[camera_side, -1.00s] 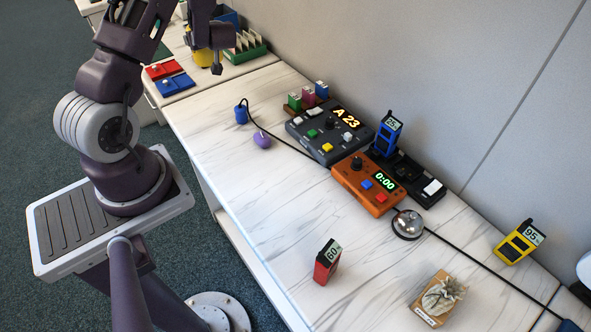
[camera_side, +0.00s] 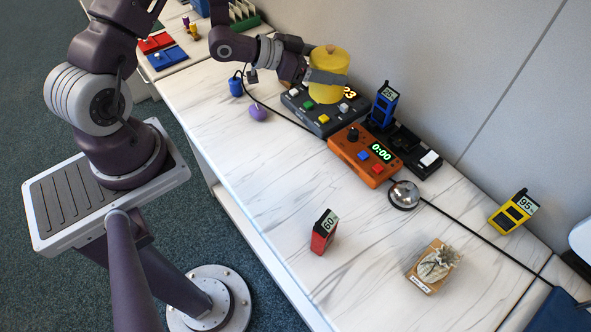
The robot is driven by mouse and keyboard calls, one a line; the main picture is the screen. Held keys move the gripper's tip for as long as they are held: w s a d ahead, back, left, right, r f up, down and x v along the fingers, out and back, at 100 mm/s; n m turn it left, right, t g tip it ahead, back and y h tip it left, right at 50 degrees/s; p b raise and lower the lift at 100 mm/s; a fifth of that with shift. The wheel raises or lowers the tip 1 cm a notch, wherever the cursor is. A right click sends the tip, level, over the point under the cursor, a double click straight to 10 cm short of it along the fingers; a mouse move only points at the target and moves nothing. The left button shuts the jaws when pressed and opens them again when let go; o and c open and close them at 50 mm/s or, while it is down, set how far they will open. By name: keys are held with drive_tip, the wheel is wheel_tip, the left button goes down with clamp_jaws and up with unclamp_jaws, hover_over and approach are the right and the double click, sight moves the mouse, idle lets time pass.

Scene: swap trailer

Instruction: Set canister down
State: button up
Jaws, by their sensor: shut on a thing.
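A yellow canister (camera_side: 328,72) with a small knob on its lid is upright in my gripper (camera_side: 318,62). My gripper is shut around the canister's side, one finger on the near side and one at the back. The canister overlaps the dark grey console (camera_side: 318,122) in the picture, covering part of its display and its small coloured blocks. I cannot tell whether its base touches the console or hangs above it.
An orange timer box (camera_side: 352,155), a blue handset (camera_side: 384,104) in a black dock (camera_side: 415,155) and a silver bell (camera_side: 404,194) stand nearby. A red handset (camera_side: 323,232), a grey sack (camera_side: 436,264) and a yellow handset (camera_side: 513,212) are nearer. The left front tabletop is clear.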

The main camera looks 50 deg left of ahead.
drive_tip(key=s+d+r+m+g+h, duration=0.2)
drive_tip(key=s+d+m+g+h, duration=0.2)
drive_tip(key=s+d+m+g, duration=0.45)
drive_tip(key=s+d+r+m+g+h, duration=0.1)
drive_tip(key=s+d+m+g+h, duration=0.4)
drive_tip(key=s, duration=0.6)
drive_tip(key=shift+t+y, duration=0.4)
drive_tip(key=shift+t, duration=0.05)
drive_tip(key=f, duration=1.5)
drive_tip(key=shift+s+d, duration=0.15)
drive_tip(key=shift+d, duration=0.15)
drive_tip(key=o, duration=1.5)
drive_tip(key=shift+f, duration=0.15)
